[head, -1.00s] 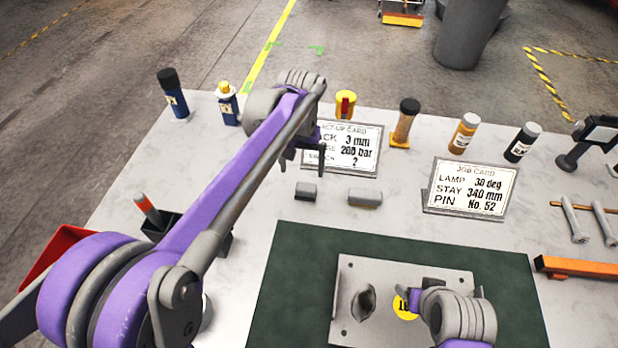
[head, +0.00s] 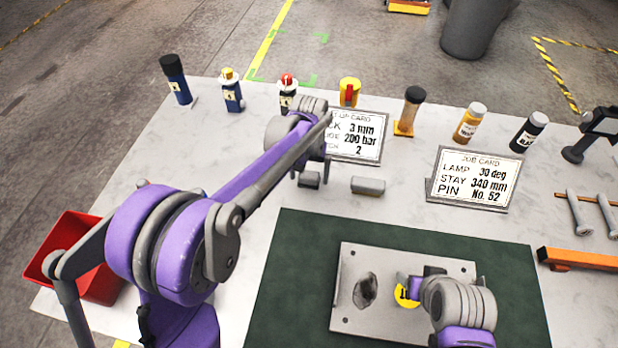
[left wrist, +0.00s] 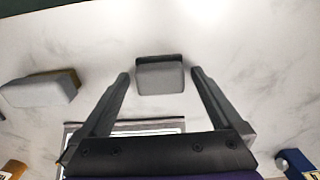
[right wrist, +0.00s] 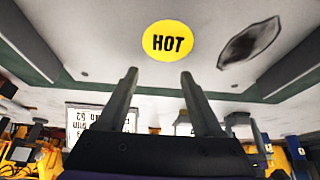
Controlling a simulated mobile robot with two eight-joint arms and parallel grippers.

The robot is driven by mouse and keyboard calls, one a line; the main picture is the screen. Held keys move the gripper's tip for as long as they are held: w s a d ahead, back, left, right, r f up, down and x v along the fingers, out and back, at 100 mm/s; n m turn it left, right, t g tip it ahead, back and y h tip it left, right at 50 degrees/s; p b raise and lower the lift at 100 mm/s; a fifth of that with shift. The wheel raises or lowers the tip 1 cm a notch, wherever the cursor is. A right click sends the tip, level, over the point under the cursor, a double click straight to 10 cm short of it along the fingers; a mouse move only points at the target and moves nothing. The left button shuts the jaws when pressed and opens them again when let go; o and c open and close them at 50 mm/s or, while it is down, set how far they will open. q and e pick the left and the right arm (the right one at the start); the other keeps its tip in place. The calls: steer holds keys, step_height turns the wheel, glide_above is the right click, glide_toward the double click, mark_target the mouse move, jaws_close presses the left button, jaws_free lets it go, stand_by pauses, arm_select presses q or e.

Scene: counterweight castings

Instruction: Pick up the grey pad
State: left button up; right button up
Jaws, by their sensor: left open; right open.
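A small grey block (head: 309,180), taken as the grey pad, lies on the white table just below my left gripper (head: 312,165). In the left wrist view the pad (left wrist: 160,77) sits between the tips of my open left gripper (left wrist: 160,73), with a gap on each side. A longer grey block (head: 368,186) lies to its right; in the left wrist view this block (left wrist: 42,90) shows a brownish side. My right gripper (head: 406,284) is open and empty over the metal plate; its fingers (right wrist: 158,76) show near a yellow HOT label (right wrist: 168,41).
The metal plate (head: 375,320) lies on a dark green mat (head: 290,270). The set-up card (head: 358,135) stands behind the blocks, the job card (head: 472,178) to their right. Bottles line the back edge. A red bin (head: 68,240) is at the left.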

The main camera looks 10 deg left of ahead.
mark_target(309, 174)
arm_select(q)
steer(key=shift+f, duration=0.1)
steer(key=shift+c, duration=0.2)
steer(key=c, duration=1.3)
steer(key=shift+o, duration=0.2)
step_height(309, 174, up, 10)
steer(key=shift+r, duration=0.1)
